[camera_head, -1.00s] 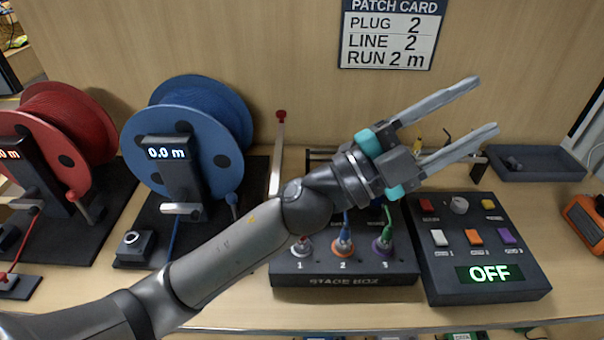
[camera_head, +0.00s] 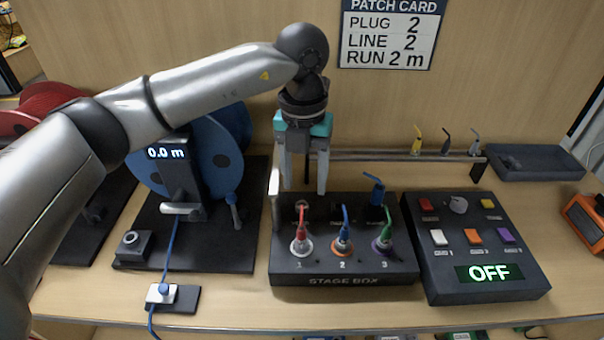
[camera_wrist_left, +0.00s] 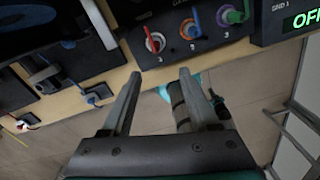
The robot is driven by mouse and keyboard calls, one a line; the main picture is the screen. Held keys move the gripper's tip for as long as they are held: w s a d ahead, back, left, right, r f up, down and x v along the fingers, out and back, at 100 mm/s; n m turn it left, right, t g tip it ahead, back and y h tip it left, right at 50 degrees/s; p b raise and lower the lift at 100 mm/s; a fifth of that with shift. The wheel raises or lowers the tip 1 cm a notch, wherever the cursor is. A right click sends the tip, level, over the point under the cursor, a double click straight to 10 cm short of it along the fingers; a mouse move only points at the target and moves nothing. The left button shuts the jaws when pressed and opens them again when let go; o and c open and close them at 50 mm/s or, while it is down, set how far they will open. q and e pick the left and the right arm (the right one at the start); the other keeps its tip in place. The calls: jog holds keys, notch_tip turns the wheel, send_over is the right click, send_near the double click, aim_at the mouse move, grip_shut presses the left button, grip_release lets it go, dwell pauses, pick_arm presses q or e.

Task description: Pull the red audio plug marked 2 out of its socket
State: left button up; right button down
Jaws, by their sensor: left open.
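The stage box (camera_head: 345,270) has a front row of three sockets. A red plug (camera_head: 301,240) stands in the white-ringed socket 1, a blue plug (camera_head: 344,238) in the orange-ringed socket 2, and a green plug (camera_head: 385,238) in the purple-ringed socket 3. The red plug also shows in the left wrist view (camera_wrist_left: 152,42). I cannot read any mark on it. My left gripper (camera_head: 306,190) points down, open and empty, above the box's back left, behind the red plug and apart from it. Part of my right gripper seems to show beyond the left fingers in the wrist view; its fingers are hidden.
A metal rail (camera_head: 380,156) runs behind the box. A blue lever-like piece (camera_head: 375,187) stands at the back right of the box. The switch panel (camera_head: 478,262) reads OFF. A blue cable reel (camera_head: 215,155) is left. A dark tray (camera_head: 535,163) lies right.

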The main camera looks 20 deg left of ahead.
aim_at(302, 224)
pick_arm(q)
jog(key=f, duration=1)
jog(key=f+b, duration=0.1)
jog(key=f, duration=0.4)
jog(key=shift+a, duration=0.3)
grip_shut()
dwell(0.4)
